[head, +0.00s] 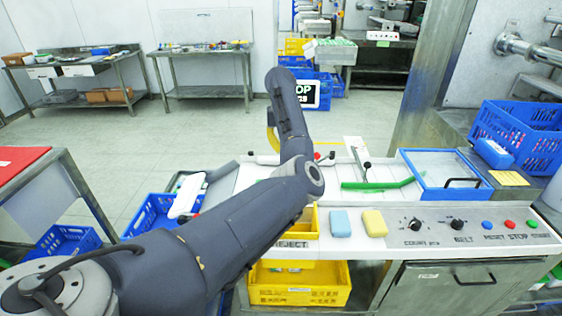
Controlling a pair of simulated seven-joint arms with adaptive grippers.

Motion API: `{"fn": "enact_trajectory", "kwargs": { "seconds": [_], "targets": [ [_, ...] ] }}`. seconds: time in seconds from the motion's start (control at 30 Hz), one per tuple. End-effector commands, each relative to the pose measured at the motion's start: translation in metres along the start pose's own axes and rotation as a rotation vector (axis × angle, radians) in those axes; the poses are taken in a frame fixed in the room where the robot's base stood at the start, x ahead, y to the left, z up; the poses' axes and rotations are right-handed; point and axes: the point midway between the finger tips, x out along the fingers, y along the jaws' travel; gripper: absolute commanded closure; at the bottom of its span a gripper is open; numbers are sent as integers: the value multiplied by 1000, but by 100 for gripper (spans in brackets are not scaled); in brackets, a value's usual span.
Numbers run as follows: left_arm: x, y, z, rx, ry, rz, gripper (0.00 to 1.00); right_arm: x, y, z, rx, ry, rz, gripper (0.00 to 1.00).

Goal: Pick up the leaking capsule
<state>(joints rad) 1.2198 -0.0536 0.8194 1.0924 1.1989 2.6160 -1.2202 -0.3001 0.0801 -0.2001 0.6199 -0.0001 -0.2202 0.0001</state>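I cannot make out a leaking capsule in the head view. My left arm comes in from the lower left and bends upward over the workbench (350,246); its gripper does not show. My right arm and gripper are not in view. A yellow bin (300,222) labelled REJECT sits at the bench front, partly hidden by my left arm. My arm also hides part of the bench's left and middle.
A blue tray (480,188) with a clear cover and a green curved strip (378,184) lie on the bench. Blue (340,224) and yellow (374,222) blocks sit left of the control knobs and buttons. A blue crate (522,150) stands right. A red-topped table (18,158) stands left.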

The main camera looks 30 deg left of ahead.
Motion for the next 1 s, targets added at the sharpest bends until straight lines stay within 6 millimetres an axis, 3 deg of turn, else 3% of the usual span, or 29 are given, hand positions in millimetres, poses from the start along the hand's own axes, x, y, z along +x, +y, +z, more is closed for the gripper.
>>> {"fn": "enact_trajectory", "kwargs": {
  "seconds": [0.1,0.3,0.77,1.0],
  "targets": [
    [-17,-1,0,0,0,-3,100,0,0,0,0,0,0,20],
    [-33,0,0,1,0,-1,100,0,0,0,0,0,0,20],
    [-38,0,0,1,1,1,100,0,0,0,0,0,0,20],
    [-38,0,0,1,1,1,72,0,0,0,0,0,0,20]
  ]
}}
